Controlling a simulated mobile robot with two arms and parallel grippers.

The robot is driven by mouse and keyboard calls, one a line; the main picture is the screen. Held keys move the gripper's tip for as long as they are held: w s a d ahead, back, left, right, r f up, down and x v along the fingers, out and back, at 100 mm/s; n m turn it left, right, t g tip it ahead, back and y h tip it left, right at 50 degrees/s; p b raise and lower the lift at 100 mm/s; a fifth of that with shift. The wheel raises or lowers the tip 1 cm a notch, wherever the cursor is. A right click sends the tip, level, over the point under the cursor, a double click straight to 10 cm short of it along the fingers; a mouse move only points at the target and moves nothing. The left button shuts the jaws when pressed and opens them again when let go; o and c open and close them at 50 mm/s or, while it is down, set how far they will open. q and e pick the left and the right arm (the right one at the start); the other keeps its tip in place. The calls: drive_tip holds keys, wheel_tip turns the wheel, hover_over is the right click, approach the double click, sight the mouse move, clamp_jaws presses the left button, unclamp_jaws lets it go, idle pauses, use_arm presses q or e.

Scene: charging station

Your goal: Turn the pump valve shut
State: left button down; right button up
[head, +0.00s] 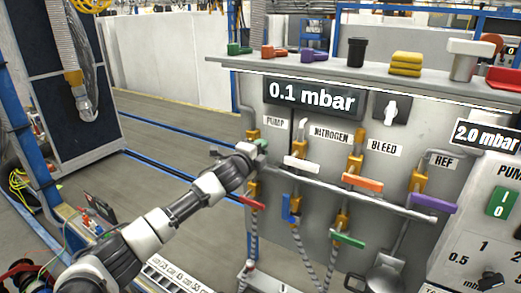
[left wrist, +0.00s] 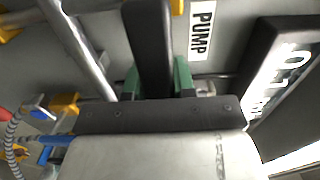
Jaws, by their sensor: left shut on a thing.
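The pump valve's green handle (head: 262,143) is on the panel just below the PUMP label (head: 277,121), at the left end of the valve row. My left gripper (head: 256,150) reaches it from the lower left and is shut on it, covering part of it. In the left wrist view the green handle (left wrist: 184,76) shows on both sides of the dark gripper finger (left wrist: 150,50), with the PUMP label (left wrist: 202,30) beside it. The exact handle angle is hard to tell. My right gripper is in neither view.
White (head: 301,163), orange (head: 362,181) and purple (head: 432,203) handles stand to the right along a horizontal pipe (head: 335,192). Red (head: 250,202) and lower green (head: 347,240) handles sit below. The display (head: 312,96) reads 0.1 mbar. Floor at left is open.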

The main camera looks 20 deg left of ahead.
use_arm(q)
drive_tip(key=shift+f, duration=0.1)
drive_tip(key=c, duration=0.9)
unclamp_jaws()
drive_tip(key=shift+s+a+b, duration=0.25)
drive_tip(key=shift+s+b, duration=0.3)
drive_tip(key=shift+s, duration=1.25)
drive_tip(key=shift+s+a+b, duration=0.25)
drive_tip(key=shift+s+b, duration=0.35)
drive_tip(key=shift+s, duration=1.2)
drive_tip(key=shift+s+a+b, duration=0.25)
drive_tip(key=shift+s+b, duration=0.3)
drive_tip(key=shift+s, duration=1.25)
